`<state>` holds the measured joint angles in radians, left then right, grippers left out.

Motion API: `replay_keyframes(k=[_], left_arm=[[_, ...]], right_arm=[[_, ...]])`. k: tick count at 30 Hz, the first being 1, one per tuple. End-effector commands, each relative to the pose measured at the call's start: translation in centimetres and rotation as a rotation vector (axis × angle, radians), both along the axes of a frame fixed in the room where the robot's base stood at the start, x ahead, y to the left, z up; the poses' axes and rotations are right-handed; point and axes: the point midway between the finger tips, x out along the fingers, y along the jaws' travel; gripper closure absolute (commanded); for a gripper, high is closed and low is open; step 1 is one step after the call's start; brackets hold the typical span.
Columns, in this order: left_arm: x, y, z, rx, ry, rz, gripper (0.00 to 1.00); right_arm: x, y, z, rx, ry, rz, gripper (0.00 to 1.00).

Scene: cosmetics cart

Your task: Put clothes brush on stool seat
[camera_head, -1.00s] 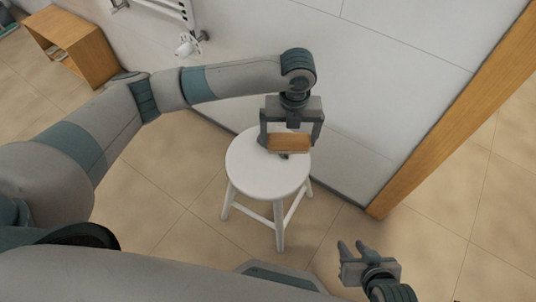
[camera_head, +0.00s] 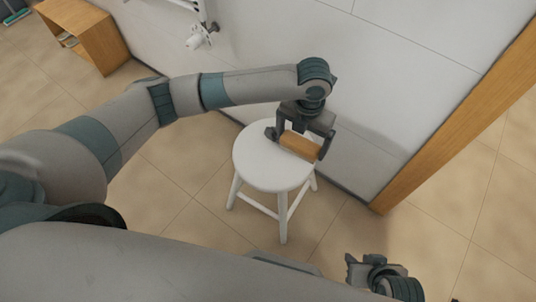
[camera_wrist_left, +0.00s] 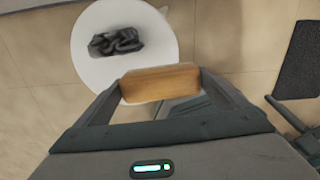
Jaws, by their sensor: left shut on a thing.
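The clothes brush (camera_head: 299,146), a wooden block in the head view, is held between the fingers of my left gripper (camera_head: 297,149). It also shows in the left wrist view (camera_wrist_left: 160,83), spanning between the two fingers. The round white stool seat (camera_head: 258,165) is below the gripper, and the brush appears over its back right part. I cannot tell whether the brush touches the seat. In the left wrist view the seat (camera_wrist_left: 92,68) lies beyond the brush. My right gripper (camera_head: 366,268) is low at the right, away from the stool; its opening is unclear.
A dark, crumpled-looking object (camera_wrist_left: 116,41) lies on the seat in the left wrist view. A white wall (camera_head: 390,90) stands close behind the stool, with a wooden post (camera_head: 450,125) to the right. A wooden cabinet (camera_head: 88,40) is at back left.

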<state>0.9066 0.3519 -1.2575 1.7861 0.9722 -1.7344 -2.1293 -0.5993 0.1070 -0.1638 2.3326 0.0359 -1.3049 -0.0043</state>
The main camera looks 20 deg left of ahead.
Motion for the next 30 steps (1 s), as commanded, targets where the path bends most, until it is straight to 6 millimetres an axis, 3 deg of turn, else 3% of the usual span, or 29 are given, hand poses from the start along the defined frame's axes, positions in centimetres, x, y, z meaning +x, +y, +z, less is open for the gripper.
replay_keyframes(k=[18, 30], left_arm=[[-3.0, 9.6, -6.0, 0.000, 0.001, 0.001, 0.28], [-3.3, 10.4, -6.5, 0.000, -0.001, 0.000, 0.28]], right_arm=[[0.4, 0.5, 0.0, 0.014, -0.025, 0.003, 0.69], [0.1, 0.8, 0.1, 0.020, -0.027, 0.006, 0.69]])
